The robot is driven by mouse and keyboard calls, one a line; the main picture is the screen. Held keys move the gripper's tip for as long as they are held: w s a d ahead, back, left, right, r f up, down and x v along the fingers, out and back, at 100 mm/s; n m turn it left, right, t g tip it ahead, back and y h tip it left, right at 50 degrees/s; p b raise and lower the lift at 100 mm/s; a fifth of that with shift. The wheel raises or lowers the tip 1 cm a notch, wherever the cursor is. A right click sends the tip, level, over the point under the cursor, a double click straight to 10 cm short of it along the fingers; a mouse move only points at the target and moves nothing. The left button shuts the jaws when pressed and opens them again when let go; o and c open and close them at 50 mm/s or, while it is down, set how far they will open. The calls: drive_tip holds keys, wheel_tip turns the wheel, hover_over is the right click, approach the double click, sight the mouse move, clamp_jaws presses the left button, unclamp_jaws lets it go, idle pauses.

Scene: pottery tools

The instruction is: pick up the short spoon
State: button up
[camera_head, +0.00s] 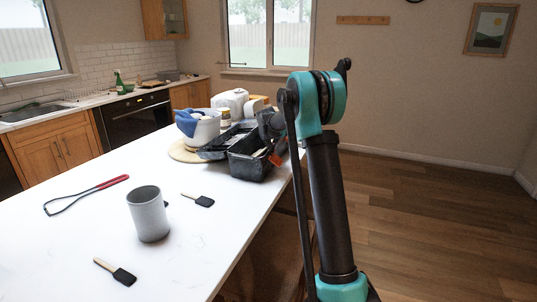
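I cannot make out a clear spoon shape. A short tool with a pale handle and flat black head (122,275) lies on the white counter (65,245) at the front. A similar short black-headed tool (203,201) lies farther back, right of the grey cup (148,214). A small dark bit shows at the cup's right edge, mostly hidden. My teal and black arm rises at the right, over the floor beside the counter. A dark part near the toolbox (248,166), left of my elbow, may be my gripper (271,125); its fingers are not distinct.
A red-handled wire tool (88,194) lies at the left. A bowl with blue cloth (198,125) stands on a round board (184,153) beside the open toolbox. White containers stand behind. The counter's front left is clear. Wooden floor (430,220) is open at right.

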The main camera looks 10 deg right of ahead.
drive_tip(key=shift+c, duration=0.6)
clamp_jaws()
drive_tip(key=shift+r, duration=0.1)
